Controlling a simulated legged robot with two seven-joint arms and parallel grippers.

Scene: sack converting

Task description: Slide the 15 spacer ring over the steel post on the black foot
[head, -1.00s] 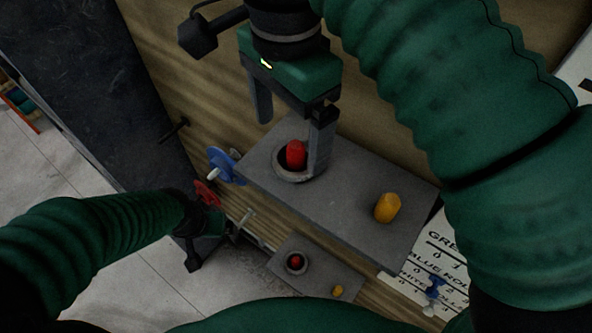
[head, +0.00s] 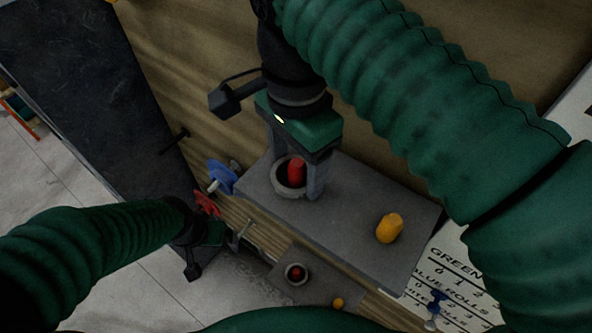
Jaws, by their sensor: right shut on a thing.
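A grey ring (head: 281,189) stands around the red peg (head: 297,171) on a grey board; I see no "15" on it. My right gripper (head: 298,178) comes down from above, shut on the ring, one finger at its right side and the other partly hidden behind it. The ring is still around the peg; I cannot tell whether it is lifted. My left gripper (head: 194,262) is low at the left, small and dark, away from the ring; its jaws are unclear. I cannot make out a steel post on a black foot.
The grey board (head: 345,215) also carries a yellow peg (head: 389,228). A smaller board (head: 318,280) with a similar ring and pegs lies below it. A blue knob (head: 222,178) and a red knob (head: 207,203) stand at the left. A printed sheet (head: 455,262) lies at the right.

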